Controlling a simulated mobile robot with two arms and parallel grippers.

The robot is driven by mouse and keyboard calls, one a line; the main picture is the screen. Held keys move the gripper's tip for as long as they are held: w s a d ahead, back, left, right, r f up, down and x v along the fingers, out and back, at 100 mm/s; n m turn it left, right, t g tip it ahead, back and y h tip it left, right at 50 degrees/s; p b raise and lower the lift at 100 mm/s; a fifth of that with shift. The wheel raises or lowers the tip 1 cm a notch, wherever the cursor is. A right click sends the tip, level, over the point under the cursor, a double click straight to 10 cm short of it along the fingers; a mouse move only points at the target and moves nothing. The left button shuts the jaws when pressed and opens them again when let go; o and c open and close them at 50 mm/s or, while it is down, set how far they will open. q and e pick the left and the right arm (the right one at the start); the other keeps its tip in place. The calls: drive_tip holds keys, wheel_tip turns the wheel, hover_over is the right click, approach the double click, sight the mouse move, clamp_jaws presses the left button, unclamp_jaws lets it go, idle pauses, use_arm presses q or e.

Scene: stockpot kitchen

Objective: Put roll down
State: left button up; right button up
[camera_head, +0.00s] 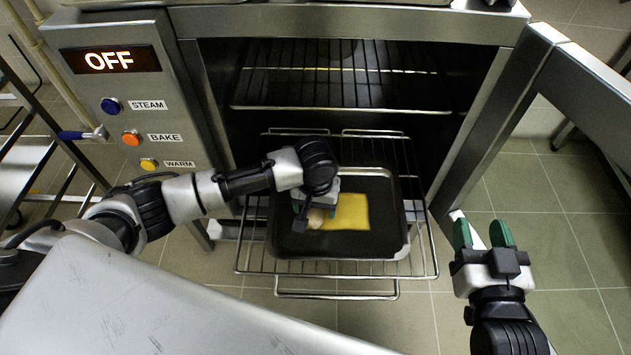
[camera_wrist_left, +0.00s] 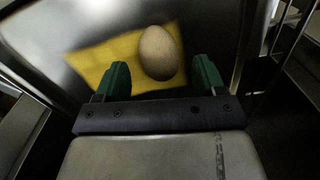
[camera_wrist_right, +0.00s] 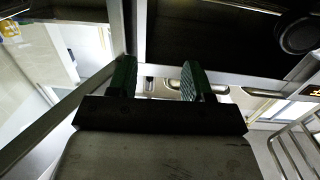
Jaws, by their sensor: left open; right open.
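The roll (camera_wrist_left: 158,53) is a pale tan, egg-shaped piece. In the left wrist view it lies over the yellow sheet (camera_wrist_left: 100,62), between and just beyond my open left fingertips. In the head view the roll (camera_head: 316,218) shows beside my left gripper (camera_head: 314,205), which partly covers it, at the left part of the yellow sheet (camera_head: 347,212). The sheet lies in a dark tray (camera_head: 385,240). I cannot tell whether the fingers touch the roll. My right gripper (camera_head: 484,236) is open and empty, right of the tray; its fingers also show in the right wrist view (camera_wrist_right: 157,82).
The tray rests on a pulled-out wire rack (camera_head: 425,250) of the open oven (camera_head: 330,90). The oven door (camera_head: 590,85) stands open at the right. The panel (camera_head: 110,60) reads OFF, above STEAM, BAKE and WARM knobs. Tiled floor is clear at lower right.

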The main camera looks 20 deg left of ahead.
sight(315, 212)
use_arm(q)
wheel_tip(315, 212, up, 5)
drive_tip(key=shift+p, duration=0.85)
wheel_tip(315, 212, up, 4)
drive_tip(key=r+p, duration=0.1)
drive_tip(key=p, duration=0.1)
drive_tip(key=s+d+f+m+t+h, duration=0.2)
drive_tip(key=s+d+m+t+h, duration=0.15)
drive_tip(key=s+d, duration=0.35)
drive_tip(key=s+a+r+t+y, duration=0.2)
drive_tip(key=s+a, duration=0.6)
drive_tip(key=a, duration=0.4)
drive_tip(key=shift+s+a+t, duration=0.35)
drive_tip(key=shift+a+t, duration=0.05)
drive_tip(key=shift+t, duration=0.45)
use_arm(e)
drive_tip(key=s+d+f+g+h, duration=0.2)
drive_tip(key=s+d+f+g, duration=0.1)
drive_tip(key=s+f+g, duration=0.4)
drive_tip(key=f+g, duration=0.1)
drive_tip(key=g, duration=0.1)
drive_tip(key=shift+s+d+f+g+h, duration=0.4)
use_arm(q)
drive_tip(key=shift+s, duration=0.15)
use_arm(e)
drive_tip(key=shift+s+f, duration=0.1)
drive_tip(key=shift+s, duration=0.05)
